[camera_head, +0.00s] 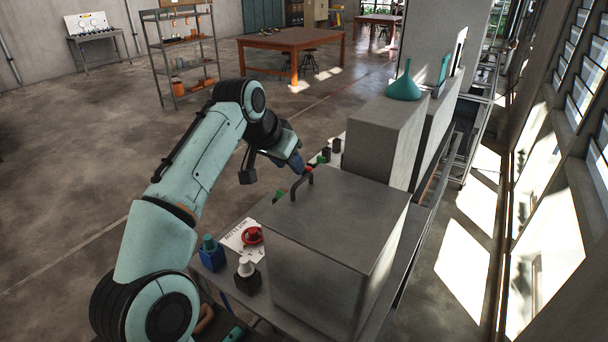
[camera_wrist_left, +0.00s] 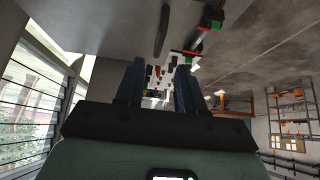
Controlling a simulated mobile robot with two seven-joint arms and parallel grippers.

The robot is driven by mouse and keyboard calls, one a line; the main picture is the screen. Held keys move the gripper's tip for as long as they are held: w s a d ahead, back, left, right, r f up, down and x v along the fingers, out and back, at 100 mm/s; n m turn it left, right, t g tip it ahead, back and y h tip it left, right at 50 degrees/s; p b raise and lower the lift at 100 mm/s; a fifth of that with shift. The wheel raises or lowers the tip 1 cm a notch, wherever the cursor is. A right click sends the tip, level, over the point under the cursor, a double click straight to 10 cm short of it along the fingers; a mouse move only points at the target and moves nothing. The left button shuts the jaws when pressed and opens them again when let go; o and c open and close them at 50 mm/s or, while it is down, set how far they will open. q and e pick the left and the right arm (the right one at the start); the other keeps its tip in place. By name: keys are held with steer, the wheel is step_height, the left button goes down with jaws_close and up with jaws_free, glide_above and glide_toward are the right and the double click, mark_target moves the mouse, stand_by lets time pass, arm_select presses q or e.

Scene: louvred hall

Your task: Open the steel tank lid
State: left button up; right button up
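The steel tank (camera_head: 325,270) is a grey box on the bench, and its flat lid (camera_head: 345,215) lies closed on top. A dark bar handle (camera_head: 301,182) stands near the lid's far left edge. My left gripper (camera_head: 297,165) is just beyond the handle in the head view, and I cannot tell there whether they touch. In the left wrist view, its two blue fingers (camera_wrist_left: 158,90) are apart with nothing seen between them. The dark handle (camera_wrist_left: 162,32) shows above the fingers there, beside the grey lid surface. My right gripper is not in view.
A second grey box (camera_head: 385,140) with a teal funnel (camera_head: 404,84) stands behind the tank. A red round knob (camera_head: 252,236), a blue block (camera_head: 212,255) and a dark block (camera_head: 246,275) sit left of the tank. Open floor (camera_head: 70,180) lies left; louvred windows are right.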

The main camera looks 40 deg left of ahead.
mark_target(302, 179)
arm_select(q)
steer(key=b+x, duration=0.1)
steer(key=x, duration=0.6)
steer(key=shift+d+f, duration=0.1)
steer(key=shift+f, duration=0.25)
steer(key=shift+s, duration=0.1)
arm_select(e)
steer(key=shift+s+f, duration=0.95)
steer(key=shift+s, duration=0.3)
arm_select(q)
steer(key=shift+w+f, duration=0.25)
steer(key=shift+w, duration=0.1)
steer(key=shift+w+f, duration=0.3)
steer(key=shift+f, duration=0.15)
jaws_close()
